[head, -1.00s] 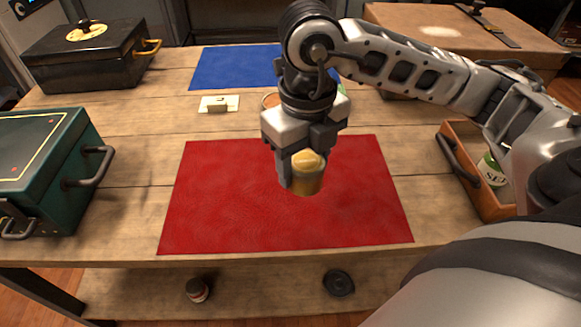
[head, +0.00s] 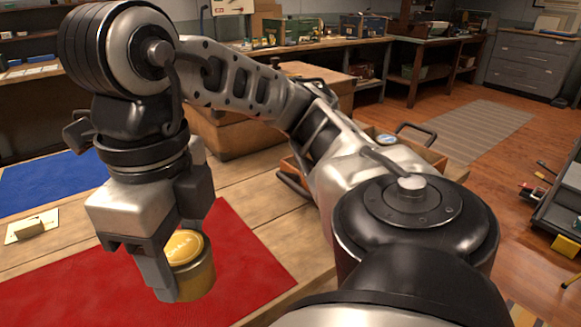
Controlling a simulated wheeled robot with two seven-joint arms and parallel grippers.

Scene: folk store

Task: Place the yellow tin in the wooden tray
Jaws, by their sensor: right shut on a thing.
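The yellow tin (head: 193,268) has a golden lid and is held upright between the fingers of my right gripper (head: 180,262), above the red mat (head: 248,258). The gripper points down and is shut on the tin. The wooden tray (head: 424,153) shows at the right end of the table, largely hidden behind my right arm. Its dark handles (head: 416,131) stick out, and the top of a tin (head: 386,139) shows inside it. My left gripper is out of view.
A blue mat (head: 50,184) lies at the left, with a small block on a card (head: 31,228) in front of it. A large wooden box (head: 225,134) stands at the back of the table. The wooden floor opens out at the right.

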